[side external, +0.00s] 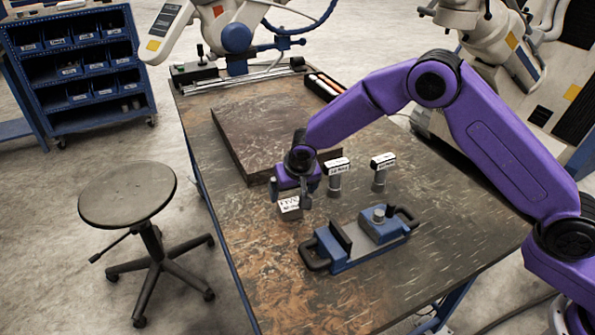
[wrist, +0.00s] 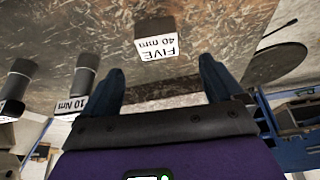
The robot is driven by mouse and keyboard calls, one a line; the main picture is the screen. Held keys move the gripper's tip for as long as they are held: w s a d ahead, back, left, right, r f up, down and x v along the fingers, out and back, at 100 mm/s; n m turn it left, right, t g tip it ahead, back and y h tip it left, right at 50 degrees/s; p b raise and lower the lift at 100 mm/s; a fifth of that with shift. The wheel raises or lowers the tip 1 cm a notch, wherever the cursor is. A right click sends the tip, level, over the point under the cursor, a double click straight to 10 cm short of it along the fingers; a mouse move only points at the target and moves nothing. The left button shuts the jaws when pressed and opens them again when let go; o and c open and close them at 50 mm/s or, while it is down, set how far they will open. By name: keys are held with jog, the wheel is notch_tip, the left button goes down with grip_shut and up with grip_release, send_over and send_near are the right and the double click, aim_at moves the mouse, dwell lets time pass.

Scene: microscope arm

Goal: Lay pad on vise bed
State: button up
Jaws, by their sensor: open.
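A small block with a white top labelled "FIVE 40 mm" (side external: 289,206) is on the table; it also shows in the wrist view (wrist: 157,45). No other pad-like piece is clear, so I cannot tell surely that this is the pad. My gripper (side external: 290,194) is open above the block, its fingers on either side of it in the side view. In the wrist view the block shows just beyond and between the open fingertips (wrist: 161,66), with no visible contact. The blue vise (side external: 345,262) stands to the right, with an upright dark jaw plate; its bed is partly hidden.
Two grey posts with white labelled tops (side external: 336,172) (side external: 382,165) stand behind the vise, close to my gripper. A raised dark plate (side external: 250,130) lies at the back of the table (side external: 290,300). The front of the table is clear. A stool (side external: 128,195) stands left.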

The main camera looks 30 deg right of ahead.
jog(key=v, duration=0.9)
jog(key=shift+r, duration=0.1)
jog(key=s+d+r+n+g, duration=0.1)
jog(key=s+d+n, duration=0.3)
jog(key=s, duration=0.9)
jog(key=s+d+r+n+g, duration=0.1)
jog(key=s+d+r+n, duration=0.2)
jog(key=s+d, duration=0.7)
jog(key=s+d+r+n+g, duration=0.2)
jog(key=s+d+n, duration=0.4)
jog(key=s, duration=0.9)
jog(key=shift+s+d+r+n+y, duration=0.3)
jog(key=shift+d+r+n+y, duration=0.15)
jog(key=shift+d, duration=0.25)
jog(key=shift+w, duration=0.1)
